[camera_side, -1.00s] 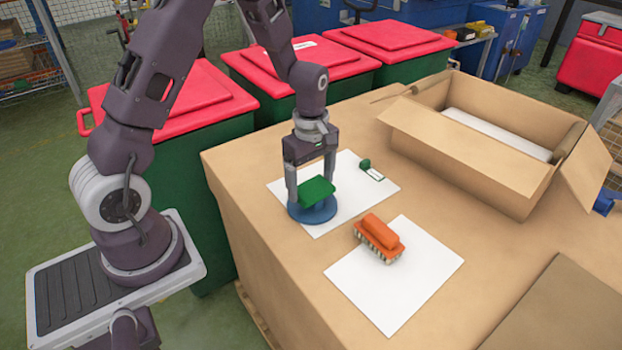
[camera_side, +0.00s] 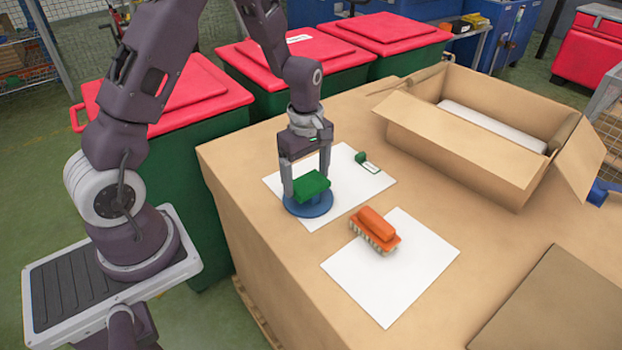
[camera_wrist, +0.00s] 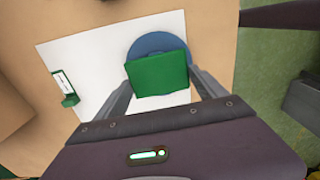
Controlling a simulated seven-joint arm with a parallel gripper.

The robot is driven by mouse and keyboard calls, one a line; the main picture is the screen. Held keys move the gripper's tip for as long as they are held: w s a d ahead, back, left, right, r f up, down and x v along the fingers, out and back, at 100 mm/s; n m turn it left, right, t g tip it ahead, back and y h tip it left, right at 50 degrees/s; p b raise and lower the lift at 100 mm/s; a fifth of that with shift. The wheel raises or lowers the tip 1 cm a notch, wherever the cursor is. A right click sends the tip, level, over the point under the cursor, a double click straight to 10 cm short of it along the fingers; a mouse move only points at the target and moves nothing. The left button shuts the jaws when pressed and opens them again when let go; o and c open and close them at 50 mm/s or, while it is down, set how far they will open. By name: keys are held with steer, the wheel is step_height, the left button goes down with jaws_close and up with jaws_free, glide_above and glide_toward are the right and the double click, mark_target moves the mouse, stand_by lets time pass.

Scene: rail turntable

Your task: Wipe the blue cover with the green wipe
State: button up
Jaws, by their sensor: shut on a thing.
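The green wipe (camera_side: 311,185) is a small flat block. My gripper (camera_side: 306,187) is shut on it, with one finger at each side, and holds it over the round blue cover (camera_side: 308,208). The wrist view shows the green wipe (camera_wrist: 157,74) between the two fingers, hiding part of the blue cover (camera_wrist: 158,42). The cover lies at the near left part of a white sheet (camera_side: 345,185). I cannot tell whether the wipe touches the cover.
A small green item with a white label (camera_side: 370,164) lies on the sheet's far right part. An orange brush (camera_side: 375,230) sits on a second white sheet (camera_side: 390,275). An open cardboard box (camera_side: 450,145) stands at the back right. Red-lidded bins (camera_side: 290,57) stand behind.

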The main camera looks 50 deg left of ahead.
steer(key=shift+a, duration=1.2)
steer(key=shift+d+f, duration=0.15)
steer(key=shift+d, duration=2.4)
steer(key=shift+a, duration=2.55)
steer(key=shift+d+r, duration=0.15)
steer(key=shift+d, duration=1.1)
steer(key=shift+d+r, duration=0.1)
steer(key=shift+d, duration=1.15)
steer(key=shift+a+f, duration=0.15)
steer(key=shift+a, duration=2.35)
steer(key=shift+d+f, duration=0.1)
steer(key=shift+d, duration=2.45)
step_height(320, 180, up, 8)
steer(key=shift+r, duration=0.1)
